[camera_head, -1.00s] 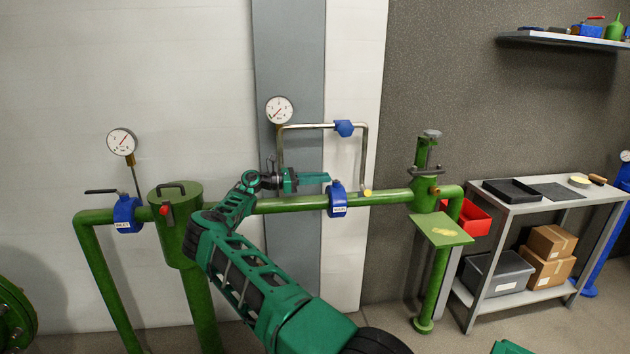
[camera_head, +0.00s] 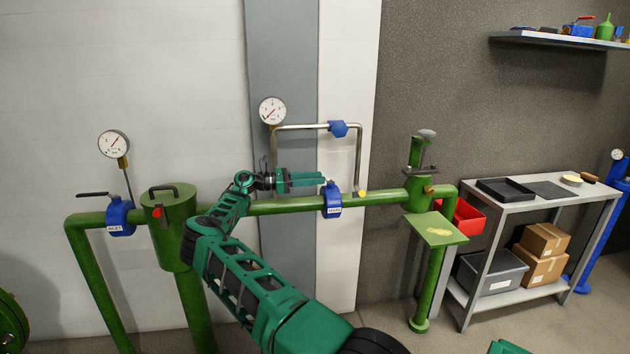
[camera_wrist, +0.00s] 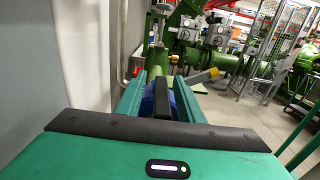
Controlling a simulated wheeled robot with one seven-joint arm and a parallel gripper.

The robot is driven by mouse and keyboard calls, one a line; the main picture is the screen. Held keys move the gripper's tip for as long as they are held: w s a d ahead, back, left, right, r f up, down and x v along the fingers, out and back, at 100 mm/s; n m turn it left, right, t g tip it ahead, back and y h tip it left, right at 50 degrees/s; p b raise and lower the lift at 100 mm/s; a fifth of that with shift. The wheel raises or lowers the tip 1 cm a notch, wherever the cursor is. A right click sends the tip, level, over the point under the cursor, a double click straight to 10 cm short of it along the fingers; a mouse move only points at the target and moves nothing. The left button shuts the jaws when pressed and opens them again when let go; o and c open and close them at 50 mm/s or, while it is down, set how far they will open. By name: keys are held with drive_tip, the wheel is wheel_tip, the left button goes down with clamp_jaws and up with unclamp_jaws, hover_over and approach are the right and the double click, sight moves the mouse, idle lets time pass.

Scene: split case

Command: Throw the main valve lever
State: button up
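The main valve (camera_head: 331,205) is a blue body with a white label on the green horizontal pipe, right of my gripper. In the wrist view, its black lever (camera_wrist: 163,104) points toward the camera, with the blue body (camera_wrist: 149,103) partly seen behind it. My green gripper (camera_head: 312,179) is just above the pipe, its fingertips close to the top left of the valve. In the wrist view, the gripper (camera_wrist: 160,90) is open, with one finger on each side of the lever and narrow gaps showing. The lever is hidden in the head view.
A thin bypass pipe (camera_head: 305,127) with a blue valve (camera_head: 338,129) rises behind my gripper. A gauge (camera_head: 272,111) is above. A green tank (camera_head: 169,225) and the inlet valve (camera_head: 120,217) are left. A grey workbench (camera_head: 525,202) stands right.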

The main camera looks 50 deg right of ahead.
drive_tip(key=v, duration=1.1)
drive_tip(key=shift+d, duration=0.15)
